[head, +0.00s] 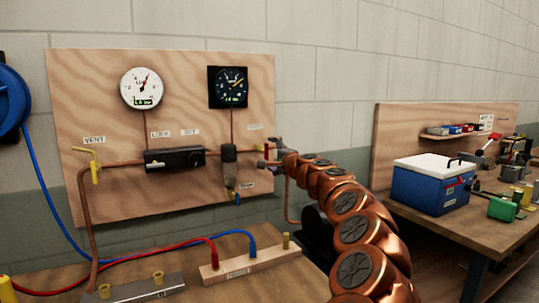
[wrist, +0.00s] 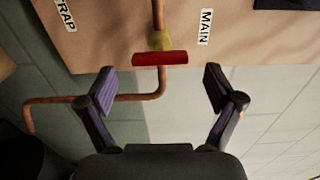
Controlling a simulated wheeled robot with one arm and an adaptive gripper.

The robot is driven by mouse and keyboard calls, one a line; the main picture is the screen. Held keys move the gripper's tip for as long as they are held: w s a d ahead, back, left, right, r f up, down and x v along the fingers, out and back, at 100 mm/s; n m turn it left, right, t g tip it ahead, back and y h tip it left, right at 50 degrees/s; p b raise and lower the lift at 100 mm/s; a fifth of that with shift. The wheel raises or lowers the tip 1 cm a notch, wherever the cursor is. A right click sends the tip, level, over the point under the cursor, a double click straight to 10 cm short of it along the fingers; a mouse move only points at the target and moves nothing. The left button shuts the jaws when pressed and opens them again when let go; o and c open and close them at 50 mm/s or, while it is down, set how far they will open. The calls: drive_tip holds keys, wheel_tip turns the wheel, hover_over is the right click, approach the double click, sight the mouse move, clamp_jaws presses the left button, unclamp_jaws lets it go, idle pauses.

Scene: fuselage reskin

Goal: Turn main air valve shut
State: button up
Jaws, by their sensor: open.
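The main air valve has a red handle (wrist: 160,58) and a brass body (wrist: 161,41), beside the "MAIN" label (wrist: 205,27) in the wrist view. The handle lies crosswise to the copper pipe (wrist: 158,14). In the wrist view my gripper (wrist: 160,89) is open, with one finger to each side of the handle's line. The handle appears beyond the fingertips, with gaps on both sides; contact is not visible.
The plywood board (head: 180,80) carries two gauges, a black regulator (head: 174,160) and a yellow vent valve (head: 95,166). A wooden manifold block (head: 250,259) with red and blue hoses sits on the bench below. A blue cooler (head: 432,184) stands on the right bench.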

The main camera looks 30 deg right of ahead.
drive_tip(key=shift+s+a, duration=0.2)
drive_tip(key=shift+s, duration=0.55)
drive_tip(key=s, duration=0.6)
drive_tip(key=shift+s+a, duration=0.25)
drive_tip(key=shift+s, duration=0.05)
